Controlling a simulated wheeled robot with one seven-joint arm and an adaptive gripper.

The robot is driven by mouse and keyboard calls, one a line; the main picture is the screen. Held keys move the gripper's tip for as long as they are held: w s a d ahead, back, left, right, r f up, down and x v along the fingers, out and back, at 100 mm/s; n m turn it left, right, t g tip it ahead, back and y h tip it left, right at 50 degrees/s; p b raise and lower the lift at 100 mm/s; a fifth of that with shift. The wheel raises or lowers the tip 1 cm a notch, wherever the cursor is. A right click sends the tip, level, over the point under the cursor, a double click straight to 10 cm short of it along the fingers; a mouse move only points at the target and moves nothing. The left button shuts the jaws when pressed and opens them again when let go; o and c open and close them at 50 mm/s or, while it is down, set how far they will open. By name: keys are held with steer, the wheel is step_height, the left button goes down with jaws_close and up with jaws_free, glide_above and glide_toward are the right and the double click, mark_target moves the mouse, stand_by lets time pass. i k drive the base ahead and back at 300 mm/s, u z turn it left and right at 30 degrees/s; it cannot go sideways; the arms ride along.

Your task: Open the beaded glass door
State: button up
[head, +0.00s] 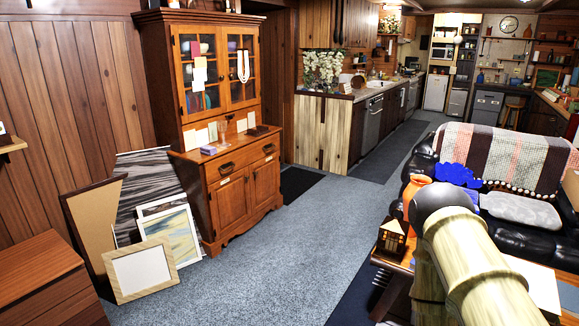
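The beaded glass door (242,72) is the right upper door of a brown wooden hutch (236,193) at the left of the head view. My arm shows at the lower right, far from the hutch. My gripper is not in view.
Picture frames (142,270) lean left of the hutch, near a low wooden chest (43,284). Clear grey carpet (285,235) lies before the hutch. A table with a small lantern (391,237) and orange vase (415,187) stands right, by a black sofa (420,160).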

mark_target(226, 31)
steer(key=u, duration=0.2)
steer(key=i, duration=2)
steer(key=u, duration=0.25)
steer(key=i, duration=3.5)
steer(key=u, duration=0.05)
